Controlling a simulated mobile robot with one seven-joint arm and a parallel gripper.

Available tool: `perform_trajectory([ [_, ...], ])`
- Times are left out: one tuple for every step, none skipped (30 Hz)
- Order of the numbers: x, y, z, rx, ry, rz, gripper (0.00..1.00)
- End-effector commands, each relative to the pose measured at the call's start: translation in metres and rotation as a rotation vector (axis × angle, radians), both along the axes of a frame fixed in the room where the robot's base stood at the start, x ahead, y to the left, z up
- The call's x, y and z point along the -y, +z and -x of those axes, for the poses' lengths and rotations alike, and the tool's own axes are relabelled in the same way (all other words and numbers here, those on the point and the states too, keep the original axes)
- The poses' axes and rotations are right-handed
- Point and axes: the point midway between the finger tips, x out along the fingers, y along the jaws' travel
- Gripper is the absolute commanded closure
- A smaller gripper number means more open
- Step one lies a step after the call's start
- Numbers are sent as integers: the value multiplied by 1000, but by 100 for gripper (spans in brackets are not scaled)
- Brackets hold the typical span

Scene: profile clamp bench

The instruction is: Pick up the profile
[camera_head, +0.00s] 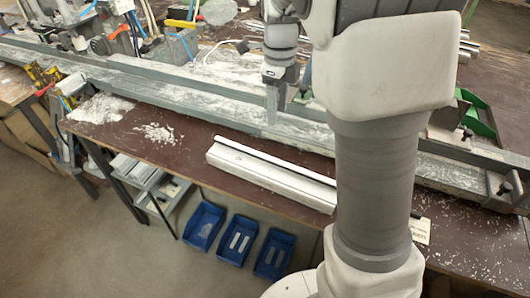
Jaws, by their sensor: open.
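A long white profile (262,171) with a dark slot along its top lies on the brown bench near its front edge. Its right end reaches behind my arm, so that end may be partly hidden. My gripper (275,108) points down above the grey rail behind the profile, apart from it. It is open, and nothing shows between its fingers.
A long grey rail (185,95) with white shavings runs along the brown bench (180,150). Shavings (156,132) lie left of the profile. Clamps and hoses stand at the back left. Several blue bins (238,240) sit below the bench's front edge. A green tray (478,117) is at right.

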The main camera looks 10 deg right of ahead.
Motion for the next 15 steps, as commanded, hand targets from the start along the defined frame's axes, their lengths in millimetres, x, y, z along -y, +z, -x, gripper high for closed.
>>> perform_trajectory([
  [0,-8,0,-3,-4,1,40],
  [0,-13,1,-4,-4,0,40],
  [0,-20,1,-4,-3,0,40],
  [0,-27,1,-6,-3,0,40],
  [0,-34,1,-6,-3,0,40],
  [0,-43,1,-6,-3,-1,40],
  [0,-50,1,-5,-3,0,40],
  [0,-57,1,-6,-3,-1,40],
  [0,-65,1,-4,-3,0,40],
  [0,-72,1,-6,-2,0,40],
  [0,-78,1,-4,-2,0,40],
  [0,-87,1,-5,-2,0,40],
  [0,-92,1,-4,-2,0,40],
  [0,-97,1,-4,-2,0,40],
  [0,-103,1,-2,-2,-1,40],
])
